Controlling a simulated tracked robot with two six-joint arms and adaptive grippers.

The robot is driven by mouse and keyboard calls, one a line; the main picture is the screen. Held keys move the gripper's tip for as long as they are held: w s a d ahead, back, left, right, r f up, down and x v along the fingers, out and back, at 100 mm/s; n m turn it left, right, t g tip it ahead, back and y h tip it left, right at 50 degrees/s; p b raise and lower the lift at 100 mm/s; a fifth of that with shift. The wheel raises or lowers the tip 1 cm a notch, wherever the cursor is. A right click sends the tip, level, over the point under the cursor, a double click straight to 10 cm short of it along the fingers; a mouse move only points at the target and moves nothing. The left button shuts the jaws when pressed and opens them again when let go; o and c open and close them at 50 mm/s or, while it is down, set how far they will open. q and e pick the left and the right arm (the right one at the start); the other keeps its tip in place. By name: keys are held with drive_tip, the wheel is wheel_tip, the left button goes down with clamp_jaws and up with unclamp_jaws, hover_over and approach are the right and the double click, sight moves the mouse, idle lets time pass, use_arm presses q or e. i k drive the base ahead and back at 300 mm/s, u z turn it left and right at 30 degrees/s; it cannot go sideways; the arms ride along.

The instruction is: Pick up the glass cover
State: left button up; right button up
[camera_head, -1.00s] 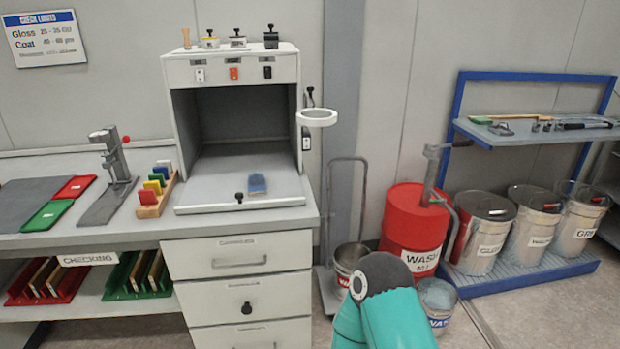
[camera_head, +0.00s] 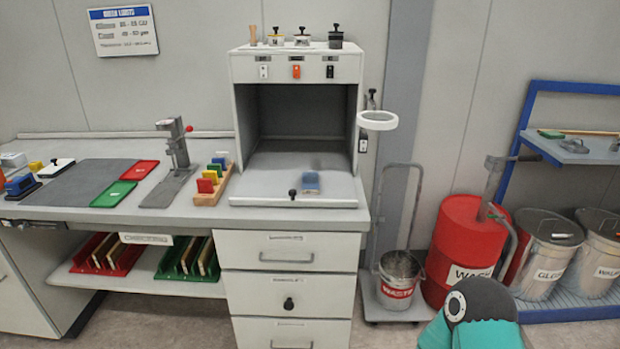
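I cannot make out a piece that is clearly the glass cover. Small knobbed pieces stand on top of the grey booth (camera_head: 240,70): one with a dark knob (camera_head: 302,38), one beside it (camera_head: 275,38), and a black one (camera_head: 336,38). A teal arm link of mine with a black cap shows at the bottom right. Neither of my grippers is in view.
The grey bench (camera_head: 110,210) holds a dark mat (camera_head: 80,183), red and green trays, a stand (camera_head: 176,150) and a rack of coloured blocks (camera_head: 213,190). A red drum (camera_head: 462,240), a waste bucket (camera_head: 398,290) and labelled bins (camera_head: 545,250) stand at the right.

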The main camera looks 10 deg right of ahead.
sight(310, 177)
drive_tip(key=i, duration=1)
